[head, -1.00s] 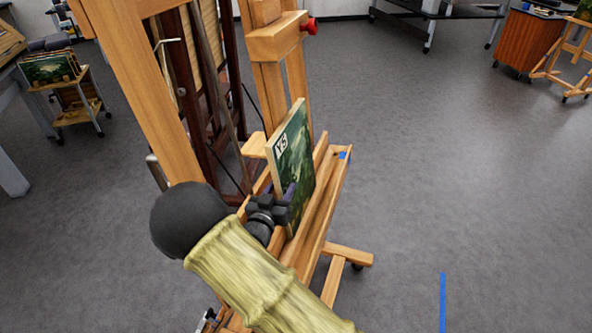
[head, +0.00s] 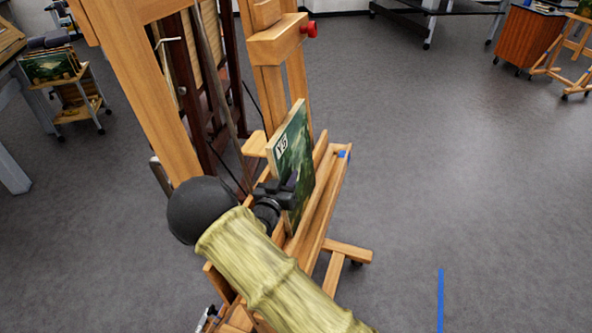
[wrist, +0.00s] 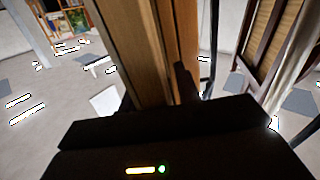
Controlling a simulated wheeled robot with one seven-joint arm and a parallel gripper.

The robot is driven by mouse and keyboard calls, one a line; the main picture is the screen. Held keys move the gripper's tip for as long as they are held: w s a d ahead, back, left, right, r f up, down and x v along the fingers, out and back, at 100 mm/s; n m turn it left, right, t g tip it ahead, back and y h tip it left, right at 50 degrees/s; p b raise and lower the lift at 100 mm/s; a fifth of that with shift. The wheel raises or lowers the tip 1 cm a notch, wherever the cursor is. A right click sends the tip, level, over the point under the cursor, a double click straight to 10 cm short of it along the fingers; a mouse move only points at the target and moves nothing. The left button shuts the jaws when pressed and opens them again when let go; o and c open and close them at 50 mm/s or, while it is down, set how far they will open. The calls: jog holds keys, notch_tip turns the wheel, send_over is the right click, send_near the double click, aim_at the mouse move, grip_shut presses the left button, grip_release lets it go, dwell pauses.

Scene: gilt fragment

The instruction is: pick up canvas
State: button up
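The canvas (head: 297,152) is a small green landscape painting with a pale edge and a "Y5" label near its upper left corner. It stands upright on the ledge (head: 322,205) of a wooden easel (head: 277,45). My gripper (head: 288,188) is at the canvas's lower left edge, in front of part of it. I cannot tell whether the fingers touch or straddle the canvas, or how far they are apart. The wrist view shows my dark gripper body (wrist: 165,140) and wooden easel posts (wrist: 160,50); the canvas cannot be made out there.
A red knob (head: 309,28) sits on the easel above the canvas. Blue tape (head: 344,154) marks the ledge's far end. A cart with paintings (head: 75,85) stands at the left. A wooden cabinet (head: 531,42) is at the far right.

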aim_at(289, 160)
grip_shut()
jog(key=shift+r, duration=0.1)
jog(key=shift+d+r+b, duration=0.15)
jog(key=shift+b, duration=0.15)
jog(key=r, duration=0.2)
jog(key=r+b, duration=0.1)
jog(key=r, duration=0.1)
jog(key=d+r+b, duration=0.1)
jog(key=r, duration=0.1)
jog(key=shift+s+r, duration=0.2)
jog(key=shift+r, duration=0.05)
jog(key=s+d+b, duration=0.2)
jog(key=s+d, duration=0.1)
jog(key=d, duration=0.5)
jog(key=s+d+b, duration=0.2)
jog(key=s+d, duration=0.2)
jog(key=d, duration=0.5)
jog(key=shift+s+b, duration=0.25)
jog(key=shift+b, duration=0.05)
